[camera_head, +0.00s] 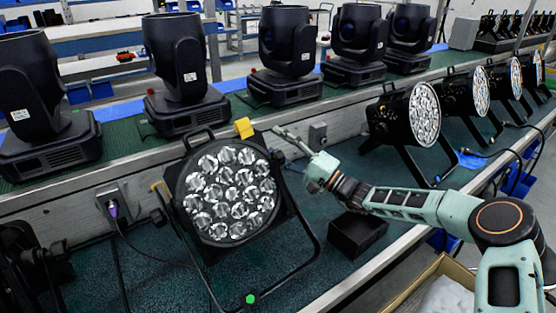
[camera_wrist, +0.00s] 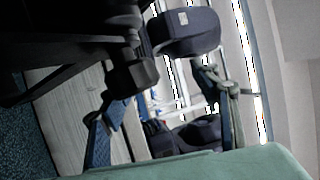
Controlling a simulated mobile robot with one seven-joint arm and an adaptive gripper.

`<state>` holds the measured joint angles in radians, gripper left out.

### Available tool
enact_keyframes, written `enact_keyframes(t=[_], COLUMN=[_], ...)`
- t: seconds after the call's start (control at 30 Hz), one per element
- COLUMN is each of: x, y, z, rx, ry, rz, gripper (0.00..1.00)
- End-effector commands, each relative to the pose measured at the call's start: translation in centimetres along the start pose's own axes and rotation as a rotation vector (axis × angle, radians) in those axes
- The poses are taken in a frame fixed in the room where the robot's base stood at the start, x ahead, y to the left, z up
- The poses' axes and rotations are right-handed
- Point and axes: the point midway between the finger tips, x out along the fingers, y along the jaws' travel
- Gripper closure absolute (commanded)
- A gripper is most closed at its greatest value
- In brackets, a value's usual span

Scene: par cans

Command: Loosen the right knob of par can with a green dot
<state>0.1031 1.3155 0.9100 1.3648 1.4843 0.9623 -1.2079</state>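The par can (camera_head: 205,233) with the green dot (camera_head: 250,299) stands on the near bench, its round lens face toward the head camera. The dot is on the lower front of its stand. My gripper (camera_head: 283,137) is at the upper right of this par can, reaching in from the right. In the wrist view, the two fingers of my gripper (camera_wrist: 160,88) are apart, so it is open. A black knob-like part (camera_wrist: 133,72) of the par can shows near the left finger, with a gap between the fingers. I cannot tell whether a finger touches it.
An open black box (camera_head: 357,236) sits on the bench under my arm. More par cans (camera_head: 424,115) stand to the right. Moving-head lights (camera_head: 287,50) line the raised shelf behind. A cardboard box (camera_head: 440,270) is at the lower right.

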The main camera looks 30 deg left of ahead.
Motion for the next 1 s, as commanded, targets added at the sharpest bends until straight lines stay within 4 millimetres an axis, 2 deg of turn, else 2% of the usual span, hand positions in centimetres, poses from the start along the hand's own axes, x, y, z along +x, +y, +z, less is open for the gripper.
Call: enact_keyframes(t=[0.03, 0.27, 0.67, 1.0], x=[0.2, 0.8, 0.8, -0.5], y=[-1.5, -3.1, -3.0, -1.0], z=[-0.5, -0.5, -0.6, -0.6], rx=[-0.007, -0.003, -0.002, 0.0], ry=[0.004, 0.003, 0.003, 0.0], rz=[-0.01, -0.008, -0.009, -0.007], gripper=[0.5, 0.5, 0.5, 0.5])
